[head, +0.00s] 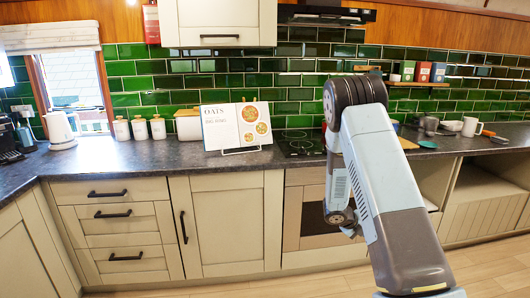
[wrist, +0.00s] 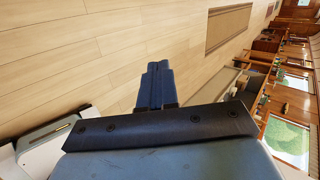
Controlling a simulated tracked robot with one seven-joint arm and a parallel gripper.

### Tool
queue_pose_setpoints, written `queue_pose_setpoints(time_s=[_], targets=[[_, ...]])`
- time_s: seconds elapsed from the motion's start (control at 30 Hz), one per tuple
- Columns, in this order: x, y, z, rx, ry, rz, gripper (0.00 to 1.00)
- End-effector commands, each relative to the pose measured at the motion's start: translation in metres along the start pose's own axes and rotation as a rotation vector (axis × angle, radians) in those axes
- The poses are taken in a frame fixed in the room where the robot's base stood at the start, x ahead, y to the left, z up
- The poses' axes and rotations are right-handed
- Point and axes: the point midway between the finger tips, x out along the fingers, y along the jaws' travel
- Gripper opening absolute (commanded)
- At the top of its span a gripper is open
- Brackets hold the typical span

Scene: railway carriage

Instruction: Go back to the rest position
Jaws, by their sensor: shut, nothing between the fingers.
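My arm reaches up in front of the kitchen counter in the head view and bends down at its elbow, in front of the oven. My gripper (wrist: 157,68) shows in the wrist view with its dark blue fingers together and nothing between them. It hangs over bare wooden floor. In the head view the fingers are hidden behind my own arm.
A dark counter (head: 100,160) runs along the green tiled wall. The floor (head: 480,275) in front looks clear.

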Motion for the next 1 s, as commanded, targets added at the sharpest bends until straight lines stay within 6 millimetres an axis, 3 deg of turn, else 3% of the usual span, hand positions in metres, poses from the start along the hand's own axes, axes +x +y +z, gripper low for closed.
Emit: queue_pose_setpoints(time_s=[0.6, 0.8, 1.0], targets=[[0.097, 0.001, -0.003, 0.001, 0.002, -0.001, 0.0], [0.114, 0.001, -0.003, 0.001, 0.001, -0.001, 0.0], [0.119, 0.001, -0.003, 0.001, 0.0, 0.0, 0.0]])
